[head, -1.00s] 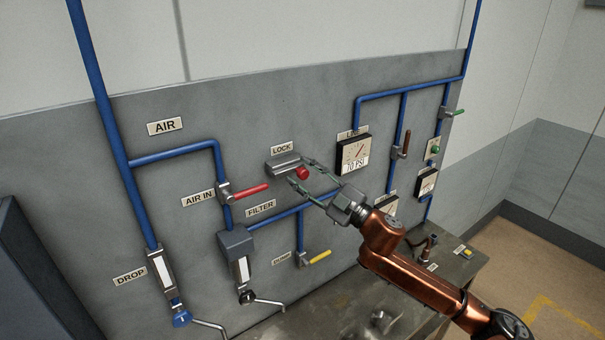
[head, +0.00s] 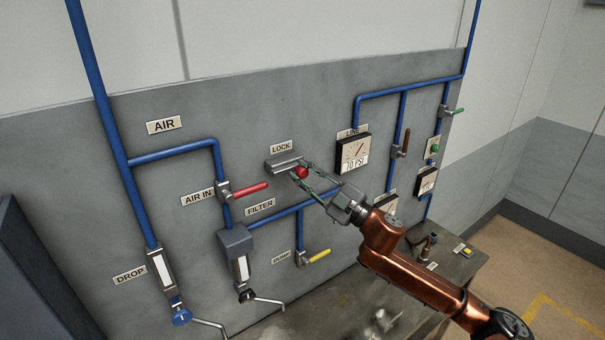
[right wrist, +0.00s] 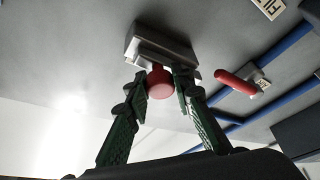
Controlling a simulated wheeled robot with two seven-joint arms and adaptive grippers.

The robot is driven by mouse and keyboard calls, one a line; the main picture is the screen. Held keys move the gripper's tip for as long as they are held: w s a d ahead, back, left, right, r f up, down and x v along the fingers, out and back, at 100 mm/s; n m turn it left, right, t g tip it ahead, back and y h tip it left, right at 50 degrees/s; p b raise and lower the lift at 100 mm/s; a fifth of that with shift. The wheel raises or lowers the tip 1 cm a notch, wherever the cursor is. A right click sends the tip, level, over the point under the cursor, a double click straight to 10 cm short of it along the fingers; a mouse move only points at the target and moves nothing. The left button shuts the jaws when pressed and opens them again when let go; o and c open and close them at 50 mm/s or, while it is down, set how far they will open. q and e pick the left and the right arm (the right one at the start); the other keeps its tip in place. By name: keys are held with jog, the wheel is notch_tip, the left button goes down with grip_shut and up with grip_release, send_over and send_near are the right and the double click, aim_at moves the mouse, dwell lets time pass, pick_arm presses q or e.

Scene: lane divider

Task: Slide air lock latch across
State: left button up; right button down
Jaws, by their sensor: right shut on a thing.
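The air lock latch (head: 282,162) is a grey metal block on the grey wall panel, under the LOCK label (head: 281,147). Its red knob (head: 301,172) is at the latch's right end in the head view. My right gripper (head: 302,173) is at the knob with its green fingers on either side, shut on it. In the right wrist view the red knob (right wrist: 160,84) sits between the two fingers, just below the grey latch body (right wrist: 158,45). The left gripper is not in view.
A red AIR IN lever (head: 250,188) is left of and below the latch. A 70 PSI gauge (head: 353,154) is to the right, above my right wrist. Blue pipes (head: 270,219) run below. A bench (head: 345,305) stands underneath.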

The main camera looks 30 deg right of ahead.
aim_at(277, 173)
jog(key=shift+a+r, duration=0.1)
jog(key=shift+r, duration=0.05)
jog(key=a, duration=0.3)
jog(key=a+p, duration=0.1)
jog(key=a, duration=0.1)
jog(key=shift+s, duration=0.25)
jog(key=c, duration=2.1)
grip_release()
jog(key=o, duration=0.4)
jog(key=shift+w+a, duration=0.1)
jog(key=shift+a, duration=0.2)
jog(key=shift+o, duration=0.2)
jog(key=shift+d, duration=0.2)
